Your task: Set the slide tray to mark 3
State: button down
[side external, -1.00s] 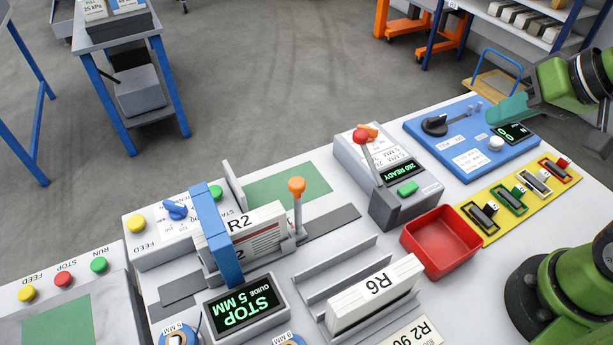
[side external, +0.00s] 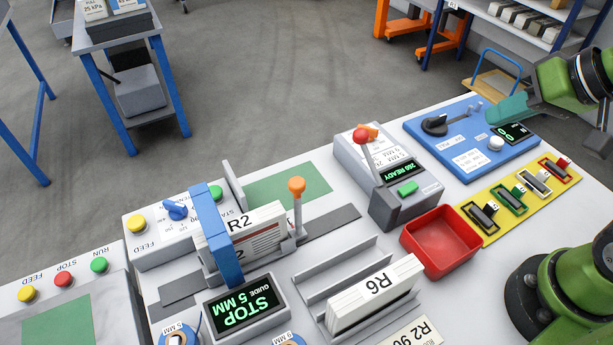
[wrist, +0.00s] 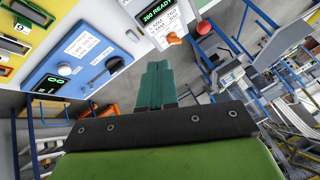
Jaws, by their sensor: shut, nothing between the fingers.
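No part carries a readable slide tray label or mark 3, so I cannot tell for sure which piece it is. An orange-knobbed post (side external: 297,187) stands upright by a dark track, beside a paper stack labelled R2 (side external: 262,238). The stack sits behind a blue upright bar (side external: 218,235). A stop display (side external: 246,308) in front reads STOP, GUIDE 5 MM. My gripper (side external: 508,108) is at the right, over the blue panel (side external: 416,127), away from the post. Its teal fingers show in the wrist view (wrist: 156,80), shut and empty.

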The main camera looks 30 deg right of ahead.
dwell(0.4)
jog(key=w+a+f+m+g+y, duration=0.2)
jog(key=w+a+m+g+y, duration=0.5)
jog(key=w+a+m, duration=0.6)
jog(key=s+a+f+g+h, duration=0.1)
jog(key=a+f, duration=0.6)
jog(key=a, duration=0.4)
jog(key=shift+a+f+n, duration=0.3)
jog(key=shift+f+n, duration=0.1)
